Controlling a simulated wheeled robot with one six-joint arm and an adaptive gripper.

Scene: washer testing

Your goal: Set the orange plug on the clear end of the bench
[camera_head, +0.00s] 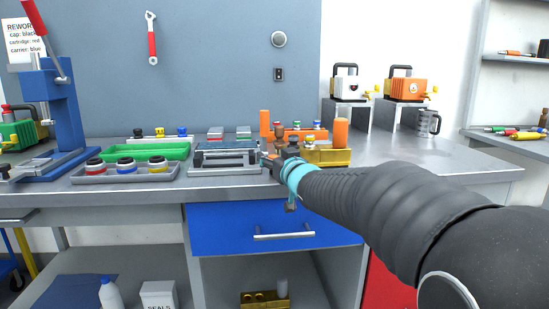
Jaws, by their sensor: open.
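An orange upright cylinder (341,134), which looks like the orange plug, stands at the right part of a gold block (330,157) on the bench. The arm and block hide part of its surroundings, so I cannot tell how it is seated. A second orange upright piece (264,123) stands farther left, by an orange rack (297,134) with small coloured caps. My gripper (272,162) is open, at the bench's front edge, left of the gold block and apart from the orange cylinder. Its fingers are small and partly hidden. The bench's clear right end (455,160) is bare metal.
Left of my gripper are a grey tray (125,174) with several jars, a green tray (130,152) and a blue press (52,105). Behind the right end stand two raised pump units (350,88) (405,88) and a grey jug (427,124).

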